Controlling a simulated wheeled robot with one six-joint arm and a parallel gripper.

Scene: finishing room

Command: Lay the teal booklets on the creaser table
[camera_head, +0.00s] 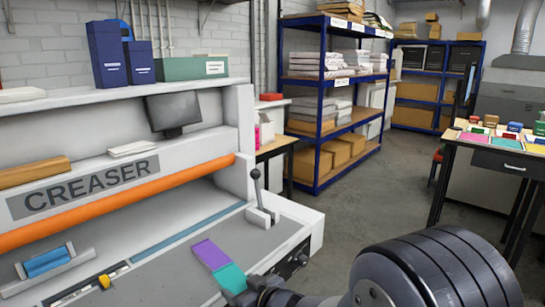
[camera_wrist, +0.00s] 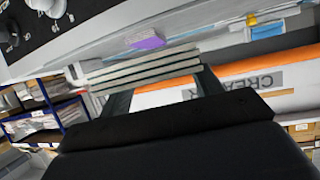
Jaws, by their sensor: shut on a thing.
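The creaser table (camera_head: 165,275) is the grey flat bed at the front of the machine marked CREASER. My gripper (camera_head: 250,296) is at its front edge, shut on a teal booklet (camera_head: 230,278). In the wrist view, layered pale edges (camera_wrist: 145,70) show between the fingers of my gripper (camera_wrist: 160,92); their teal faces are hidden there. A purple booklet (camera_head: 211,254) lies on the bed just beyond the teal one; it also shows in the wrist view (camera_wrist: 148,43). I cannot tell whether the teal booklet touches the bed or the purple booklet.
An orange bar (camera_head: 120,202) runs across the machine. A lever (camera_head: 257,190) stands at the bed's right end. A blue roll (camera_head: 46,262) sits at the left. A table (camera_head: 488,158) at the right holds several coloured items. Blue shelves (camera_head: 318,110) stand behind; the floor between is clear.

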